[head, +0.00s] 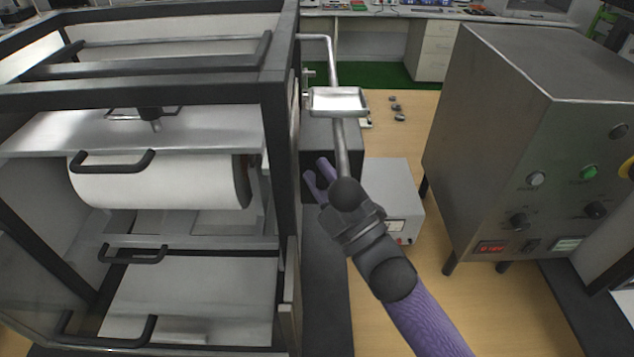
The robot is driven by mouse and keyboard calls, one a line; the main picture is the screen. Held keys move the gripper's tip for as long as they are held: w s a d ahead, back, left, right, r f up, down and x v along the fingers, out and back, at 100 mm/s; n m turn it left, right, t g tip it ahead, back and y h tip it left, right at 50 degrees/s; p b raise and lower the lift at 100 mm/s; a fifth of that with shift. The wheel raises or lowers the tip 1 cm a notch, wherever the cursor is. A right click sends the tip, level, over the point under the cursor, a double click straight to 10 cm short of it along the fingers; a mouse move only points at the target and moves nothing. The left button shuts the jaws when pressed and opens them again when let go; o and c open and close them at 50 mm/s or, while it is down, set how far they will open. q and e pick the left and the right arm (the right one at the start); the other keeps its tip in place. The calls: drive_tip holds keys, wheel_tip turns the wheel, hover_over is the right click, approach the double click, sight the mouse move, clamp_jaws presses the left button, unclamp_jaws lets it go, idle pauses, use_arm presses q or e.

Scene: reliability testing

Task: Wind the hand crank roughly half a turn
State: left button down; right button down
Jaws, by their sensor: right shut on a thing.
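The hand crank (342,150) is on the right side of the black-framed machine. Its silver arm hangs down, tilted slightly right toward the bottom, from a flat metal plate (338,102), and its lower end meets a dark rounded knob (346,193). My right gripper (322,182) reaches in from the lower right and is shut at the crank's lower end. Its purple fingers show left of the knob; the exact contact is partly hidden by the dark wrist. My left gripper is not in view.
The machine frame (277,150) with a white roll (165,185) and black handles fills the left. A grey box (400,185) stands behind my right wrist. A metal control cabinet (500,120) stands at the right. Small dark pieces lie on the wooden surface behind.

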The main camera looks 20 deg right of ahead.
drive_tip(key=shift+s+d+f+m+t+h+b, duration=0.1)
drive_tip(key=shift+d+m+t+h+b, duration=0.15)
drive_tip(key=shift+m, duration=0.3)
drive_tip(key=shift+d+m+t+h+b, duration=0.15)
drive_tip(key=shift+m+t+b, duration=0.1)
drive_tip(key=shift+m, duration=0.3)
drive_tip(key=m+t+h, duration=0.1)
drive_tip(key=m, duration=0.1)
drive_tip(key=d+m+t+h+b, duration=0.1)
drive_tip(key=m+h, duration=0.1)
drive_tip(key=m+t+h+b, duration=0.1)
drive_tip(key=m, duration=0.1)
drive_tip(key=shift+s+d+h, duration=0.25)
drive_tip(key=shift+d+h, duration=0.05)
drive_tip(key=c, duration=0.8)
unclamp_jaws()
drive_tip(key=shift+r, duration=0.2)
drive_tip(key=shift+o, duration=0.2)
